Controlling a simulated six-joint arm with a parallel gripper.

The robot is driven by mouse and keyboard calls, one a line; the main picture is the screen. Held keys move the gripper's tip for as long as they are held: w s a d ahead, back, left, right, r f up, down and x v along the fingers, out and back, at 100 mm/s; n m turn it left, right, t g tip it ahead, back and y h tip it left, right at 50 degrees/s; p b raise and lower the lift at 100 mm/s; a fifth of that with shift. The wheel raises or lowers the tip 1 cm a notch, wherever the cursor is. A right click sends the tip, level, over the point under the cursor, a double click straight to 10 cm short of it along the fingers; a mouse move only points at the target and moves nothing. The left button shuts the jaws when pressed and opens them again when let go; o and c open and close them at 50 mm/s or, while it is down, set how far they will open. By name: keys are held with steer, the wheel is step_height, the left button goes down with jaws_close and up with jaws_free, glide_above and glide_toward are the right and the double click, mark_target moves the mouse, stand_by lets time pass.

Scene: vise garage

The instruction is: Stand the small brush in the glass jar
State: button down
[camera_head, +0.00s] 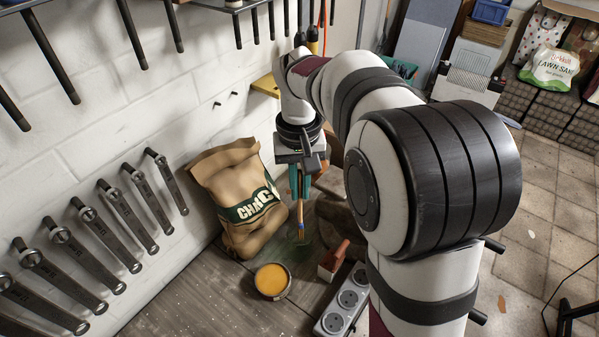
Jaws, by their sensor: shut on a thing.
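My gripper (301,190) points down above the workbench, with teal fingers shut on the small brush (301,217). The brush is thin and upright, with an orange-brown handle and a blue band near its lower end, bristles down. A faint greenish patch shows on the bench around and below the bristles. I cannot clearly make out the glass jar, nor tell whether the brush tip is inside anything or touching the bench.
A paper sack (240,197) stands left of my gripper against the wall. A round tin with yellow-orange contents (271,281), a red-handled wide brush (334,261) and a power strip (342,301) are nearer the front. The bench (205,300) is clear at front left.

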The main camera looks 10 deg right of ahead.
mark_target(300, 203)
steer(key=shift+f, duration=2.45)
steer(key=c, duration=0.9)
jaws_free()
steer(key=shift+r, duration=0.1)
steer(key=r, duration=1.5)
steer(key=shift+w+r, duration=0.2)
steer(key=shift+r, duration=0.15)
